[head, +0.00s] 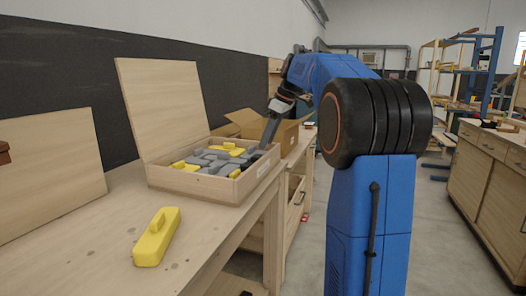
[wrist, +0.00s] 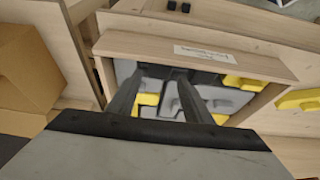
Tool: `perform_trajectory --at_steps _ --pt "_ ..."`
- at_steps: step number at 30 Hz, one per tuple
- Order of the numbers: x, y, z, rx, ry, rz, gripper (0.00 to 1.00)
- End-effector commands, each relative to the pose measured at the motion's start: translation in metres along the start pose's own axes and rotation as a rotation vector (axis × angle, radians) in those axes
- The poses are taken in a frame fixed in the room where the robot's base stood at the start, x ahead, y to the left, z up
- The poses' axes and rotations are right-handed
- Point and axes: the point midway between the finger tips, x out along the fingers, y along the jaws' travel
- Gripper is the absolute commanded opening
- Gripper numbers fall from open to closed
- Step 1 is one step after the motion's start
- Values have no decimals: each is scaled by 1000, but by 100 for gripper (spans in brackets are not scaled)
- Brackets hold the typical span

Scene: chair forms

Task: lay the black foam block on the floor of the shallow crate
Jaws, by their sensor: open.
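The shallow wooden crate (head: 215,187) stands on the bench with its lid raised behind it. Grey and yellow pieces lie in it. In the wrist view the crate's labelled wall (wrist: 150,48) crosses above my fingers. My gripper (head: 262,146) reaches down at the crate's right end; its open fingers (wrist: 159,75) have grey and yellow pieces beneath them. Two small black pieces (wrist: 179,6) show at the top of the wrist view, outside the crate; I cannot tell whether either is the block.
A yellow piece (head: 157,238) lies on the bench in front of the crate. An open cardboard box (head: 285,134) stands just behind it, close to my gripper. The near bench top (head: 90,255) is mostly clear. Drawer cabinets (head: 485,185) stand across the aisle at right.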

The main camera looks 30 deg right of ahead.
Motion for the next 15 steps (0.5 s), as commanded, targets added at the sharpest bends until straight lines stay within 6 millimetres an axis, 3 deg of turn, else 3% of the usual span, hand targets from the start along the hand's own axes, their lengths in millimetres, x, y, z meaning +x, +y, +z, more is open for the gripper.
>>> perform_trajectory --at_steps 6,15 --pt "-29 0 0 0 1 1 46" --pt "-38 0 0 0 0 -1 46"
